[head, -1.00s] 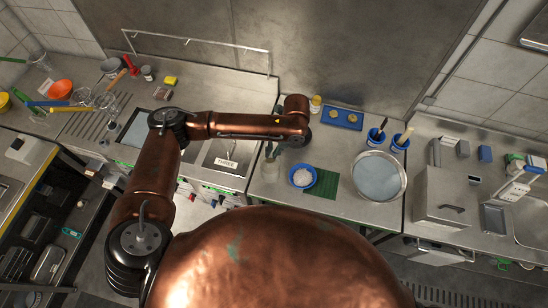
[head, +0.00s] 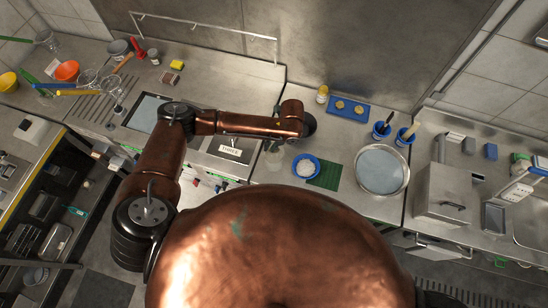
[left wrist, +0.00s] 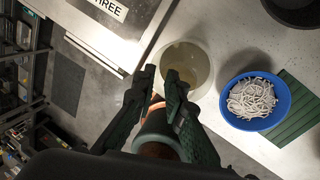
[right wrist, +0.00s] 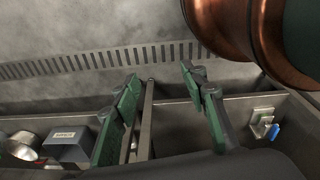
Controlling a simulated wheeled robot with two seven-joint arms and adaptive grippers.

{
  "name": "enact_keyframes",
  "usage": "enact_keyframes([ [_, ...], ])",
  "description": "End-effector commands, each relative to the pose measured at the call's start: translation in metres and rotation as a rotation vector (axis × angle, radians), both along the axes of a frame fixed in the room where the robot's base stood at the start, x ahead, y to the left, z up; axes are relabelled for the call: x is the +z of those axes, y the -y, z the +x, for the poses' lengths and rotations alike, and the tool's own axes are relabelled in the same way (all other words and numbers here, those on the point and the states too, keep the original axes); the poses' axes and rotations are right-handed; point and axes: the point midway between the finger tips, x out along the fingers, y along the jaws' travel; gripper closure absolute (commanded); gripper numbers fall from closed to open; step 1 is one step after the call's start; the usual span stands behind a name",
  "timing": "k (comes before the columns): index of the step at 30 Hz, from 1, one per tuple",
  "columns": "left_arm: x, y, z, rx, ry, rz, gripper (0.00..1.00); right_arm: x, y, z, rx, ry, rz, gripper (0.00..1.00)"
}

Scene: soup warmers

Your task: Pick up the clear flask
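The clear flask (left wrist: 186,65) shows in the left wrist view as a round, see-through vessel near the counter's front edge. In the head view it is small and faint (head: 274,158), just below my left wrist. My left gripper (left wrist: 161,74) points at it with fingers parted. The right finger overlaps the flask's lower left side in the picture; whether they touch, I cannot tell. Nothing shows held between the fingers. My right gripper (right wrist: 159,73) is open and empty, away from the flask; it is not visible in the head view.
A large round pan (head: 382,170) and a blue tray (head: 348,108) are farther right. A grate (right wrist: 100,58) shows beyond my right gripper.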

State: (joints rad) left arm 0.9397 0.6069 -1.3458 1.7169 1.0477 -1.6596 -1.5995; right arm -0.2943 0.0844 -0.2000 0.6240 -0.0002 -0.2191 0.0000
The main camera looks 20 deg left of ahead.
Motion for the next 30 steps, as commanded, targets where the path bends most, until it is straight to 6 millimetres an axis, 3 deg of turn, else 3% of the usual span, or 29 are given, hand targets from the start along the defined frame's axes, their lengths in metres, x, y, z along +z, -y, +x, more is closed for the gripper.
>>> enact_keyframes([
  [6,-0.017,-0.005,-0.001,0.000,0.001,-0.001,0.89,0.004,0.000,0.001,0.000,0.002,0.000,0.60],
  [12,-0.018,-0.005,-0.001,-0.002,0.002,-0.001,0.89,0.003,-0.001,-0.007,-0.002,-0.009,0.001,0.60],
  [18,-0.018,-0.005,-0.001,0.000,0.001,-0.001,1.00,0.002,-0.005,-0.012,-0.005,-0.016,0.006,0.60],
  [30,-0.018,-0.005,-0.001,-0.001,0.002,-0.001,1.00,0.002,-0.008,-0.009,-0.005,-0.012,0.008,0.60],
])
